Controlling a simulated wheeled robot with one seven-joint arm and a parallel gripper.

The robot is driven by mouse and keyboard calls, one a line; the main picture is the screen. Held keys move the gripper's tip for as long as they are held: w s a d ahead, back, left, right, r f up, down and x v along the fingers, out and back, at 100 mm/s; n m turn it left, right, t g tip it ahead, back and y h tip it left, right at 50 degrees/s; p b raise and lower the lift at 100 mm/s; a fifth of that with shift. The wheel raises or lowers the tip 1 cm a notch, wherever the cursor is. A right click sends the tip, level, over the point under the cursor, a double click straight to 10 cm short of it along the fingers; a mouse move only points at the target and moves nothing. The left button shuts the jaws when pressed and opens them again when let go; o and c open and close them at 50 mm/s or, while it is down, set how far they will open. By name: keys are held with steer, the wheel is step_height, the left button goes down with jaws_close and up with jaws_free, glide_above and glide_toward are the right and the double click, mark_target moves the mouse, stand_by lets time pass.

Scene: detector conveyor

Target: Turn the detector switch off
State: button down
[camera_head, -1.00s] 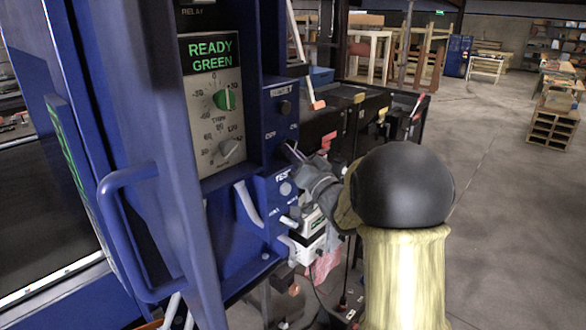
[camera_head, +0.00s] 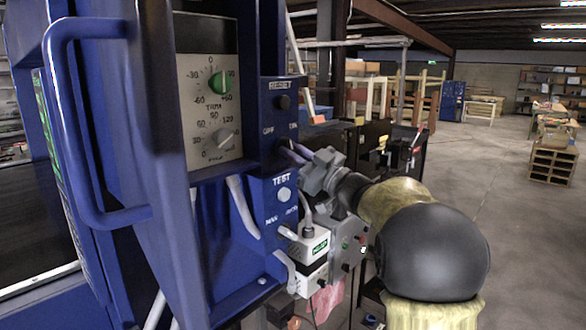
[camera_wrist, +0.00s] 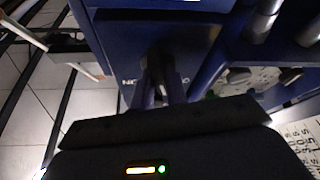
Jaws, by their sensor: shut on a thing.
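The blue detector cabinet (camera_head: 165,150) fills the left of the head view. Its small display (camera_head: 205,32) is dark, with no lettering showing. A switch panel (camera_head: 282,115) carries OFF at left and ON at right. My gripper (camera_head: 290,152) is at the switch just below these labels, its narrow fingers shut on it. The switch lever itself is hidden by the fingers, so its exact position is unclear. In the wrist view, the fingers (camera_wrist: 158,88) are close together against the blue panel, with part of a label beside them.
The RESET button (camera_head: 283,102) is above my gripper and the TEST button (camera_head: 284,194) below. A grey box with cables (camera_head: 310,250) sits below my wrist. A large blue handle (camera_head: 62,150) juts out at left. Open floor (camera_head: 490,200) lies to the right.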

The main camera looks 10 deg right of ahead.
steer(key=n+g+b, duration=0.1)
steer(key=n, duration=0.3)
steer(key=n+g+y+b, duration=0.1)
steer(key=n+g+b, duration=0.1)
steer(key=n, duration=0.1)
steer(key=shift+n+y, duration=0.3)
steer(key=shift+n, duration=0.1)
steer(key=shift+g, duration=0.3)
steer(key=c, duration=1.4)
jaws_free()
steer(key=shift+d, duration=0.1)
steer(key=b+v, duration=0.3)
steer(key=v, duration=1.4)
steer(key=shift+b, duration=0.35)
steer(key=shift+f, duration=0.1)
